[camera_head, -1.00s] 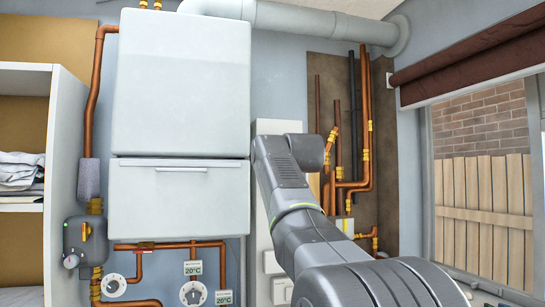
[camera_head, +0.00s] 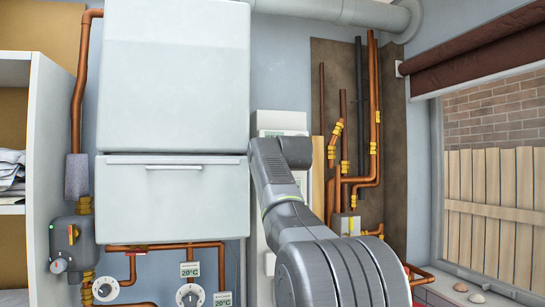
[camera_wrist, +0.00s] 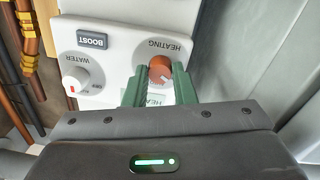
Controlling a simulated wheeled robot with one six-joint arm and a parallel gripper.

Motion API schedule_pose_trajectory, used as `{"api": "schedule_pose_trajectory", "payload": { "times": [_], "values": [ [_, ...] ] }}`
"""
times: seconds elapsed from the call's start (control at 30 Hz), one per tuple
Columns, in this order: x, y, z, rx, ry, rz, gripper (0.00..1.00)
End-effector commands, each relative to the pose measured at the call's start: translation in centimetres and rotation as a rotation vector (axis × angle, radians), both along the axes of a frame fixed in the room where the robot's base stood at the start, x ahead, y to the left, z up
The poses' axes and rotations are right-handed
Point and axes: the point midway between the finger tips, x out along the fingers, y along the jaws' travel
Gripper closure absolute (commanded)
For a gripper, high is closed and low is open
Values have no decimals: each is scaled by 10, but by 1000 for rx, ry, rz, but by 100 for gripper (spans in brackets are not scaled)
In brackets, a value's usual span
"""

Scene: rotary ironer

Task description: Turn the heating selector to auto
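The heating selector (camera_wrist: 160,71) is a round orange-red knob with a pale pointer mark, on a white control panel (camera_wrist: 112,57) seen upside down in the wrist view, with the word HEATING beside it. The position labels around the knob are too small or hidden to read. My gripper (camera_wrist: 160,74) has two green fingers, one on each side of the knob, with the knob showing between the tips. Whether they touch it I cannot tell. A label starting with HEA is partly hidden between the fingers. In the head view my arm hides the gripper and selector.
The water knob (camera_wrist: 76,82) and the BOOST button (camera_wrist: 92,40) share the panel. Copper pipes (camera_wrist: 25,45) run beside it. In the head view, the large white boiler (camera_head: 172,200) stands left of my arm, and pipes (camera_head: 373,120) and a window are to the right.

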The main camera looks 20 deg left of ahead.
Motion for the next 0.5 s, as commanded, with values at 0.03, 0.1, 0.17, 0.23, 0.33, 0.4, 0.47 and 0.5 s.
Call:
{"api": "schedule_pose_trajectory", "payload": {
  "times": [0.03,0.1,0.17,0.23,0.33,0.4,0.47,0.5],
  "values": [
    [0,0,0,0,0,0,98],
    [0,0,0,0,0,0,99],
    [0,0,0,1,1,0,99],
    [0,0,0,5,5,0,99],
    [0,0,1,21,17,-1,99],
    [0,0,1,40,31,0,99],
    [0,0,2,61,47,0,99],
    [0,0,2,80,61,0,99]
  ]
}}
